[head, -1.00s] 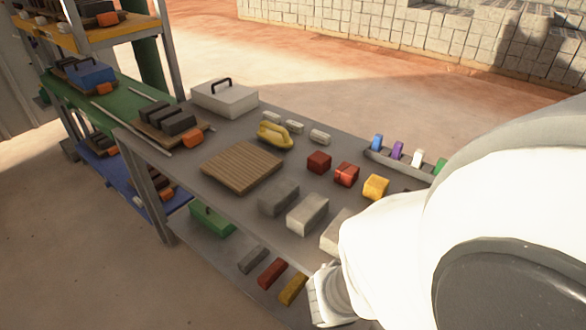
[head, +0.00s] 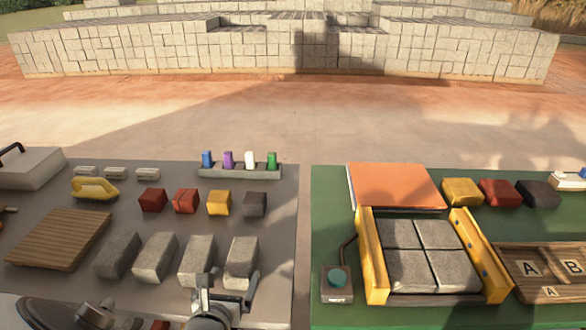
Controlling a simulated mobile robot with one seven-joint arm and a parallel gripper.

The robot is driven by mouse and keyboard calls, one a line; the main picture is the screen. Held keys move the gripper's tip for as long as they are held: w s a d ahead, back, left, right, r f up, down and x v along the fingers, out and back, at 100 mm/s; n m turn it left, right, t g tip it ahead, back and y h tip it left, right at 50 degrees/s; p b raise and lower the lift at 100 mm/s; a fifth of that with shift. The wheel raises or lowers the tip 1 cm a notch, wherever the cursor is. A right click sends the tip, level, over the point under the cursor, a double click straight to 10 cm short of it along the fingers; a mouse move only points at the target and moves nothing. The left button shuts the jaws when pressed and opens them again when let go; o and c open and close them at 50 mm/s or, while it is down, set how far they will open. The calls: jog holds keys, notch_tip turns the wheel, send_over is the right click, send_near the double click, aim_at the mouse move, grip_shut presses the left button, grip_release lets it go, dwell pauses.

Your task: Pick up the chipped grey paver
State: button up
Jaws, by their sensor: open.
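Several grey pavers lie in a row on the grey table, among them a far-left paver (head: 118,255), a second paver (head: 155,257), a third paver (head: 197,258) and the rightmost paver (head: 241,256). I cannot tell for sure which one is chipped. My gripper (head: 228,285) is open and empty at the bottom of the head view, at the near ends of the third and rightmost pavers. It overlaps them in the picture, and I cannot tell its height above them.
Behind the pavers lie red blocks (head: 153,200), a yellow block (head: 219,203) and a dark block (head: 255,205). A rack of coloured pegs (head: 240,171) stands farther back. At left are a wooden board (head: 60,240) and yellow-handled tool (head: 94,190). A green table with a yellow press (head: 372,265) is right.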

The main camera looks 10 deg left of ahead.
aim_at(238, 263)
jog(key=x, duration=0.2)
jog(key=b+x, duration=0.1)
jog(key=x, duration=0.1)
jog(key=r+x, duration=0.1)
jog(key=x, duration=0.2)
jog(key=shift+w+f+b, duration=0.1)
jog(key=shift+w+b, duration=0.2)
jog(key=shift+b, duration=0.1)
jog(key=shift+c, duration=0.3)
grip_shut()
